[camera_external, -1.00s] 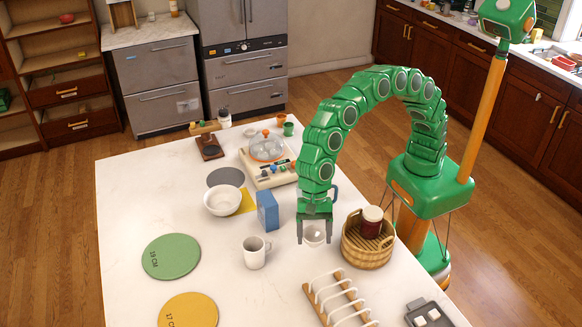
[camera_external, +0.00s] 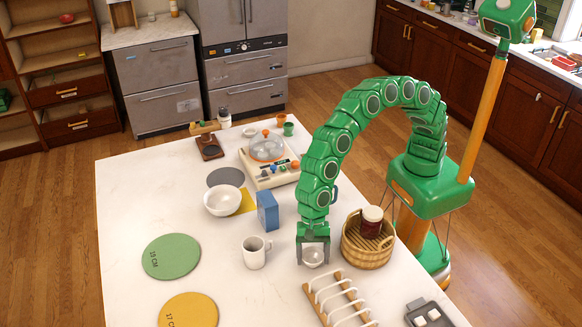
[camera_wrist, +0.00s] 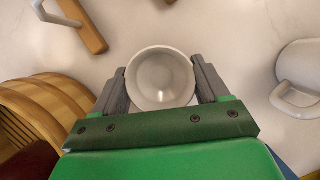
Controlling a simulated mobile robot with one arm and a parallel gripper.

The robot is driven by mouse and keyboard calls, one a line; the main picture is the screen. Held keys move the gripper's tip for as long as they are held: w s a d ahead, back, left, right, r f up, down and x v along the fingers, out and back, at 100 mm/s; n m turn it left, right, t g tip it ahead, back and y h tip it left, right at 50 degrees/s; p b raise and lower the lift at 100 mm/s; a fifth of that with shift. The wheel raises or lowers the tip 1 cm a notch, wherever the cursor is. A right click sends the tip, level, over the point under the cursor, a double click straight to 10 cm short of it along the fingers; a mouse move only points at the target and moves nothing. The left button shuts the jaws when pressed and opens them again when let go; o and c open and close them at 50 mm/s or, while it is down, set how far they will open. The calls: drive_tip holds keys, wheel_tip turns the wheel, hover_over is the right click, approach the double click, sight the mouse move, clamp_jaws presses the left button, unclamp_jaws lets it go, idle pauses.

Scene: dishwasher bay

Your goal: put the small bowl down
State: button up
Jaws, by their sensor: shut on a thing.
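The small white bowl (camera_external: 313,257) is between the fingers of my gripper (camera_external: 313,251), upright, at or just above the white table; I cannot tell if it touches. In the wrist view the round bowl (camera_wrist: 160,78) sits with its open side toward the camera, and the grey fingers of my gripper (camera_wrist: 161,84) press against it on both sides.
A white mug (camera_external: 255,253) stands left of the bowl, and a wooden basket (camera_external: 367,243) with a dark jar is close on the right. A rack with white prongs (camera_external: 338,299) lies just in front. A blue box (camera_external: 267,211) stands behind the mug.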

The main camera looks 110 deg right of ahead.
drive_tip(key=shift+f, duration=0.1)
drive_tip(key=o, duration=1.2)
drive_tip(key=shift+v, duration=6.1)
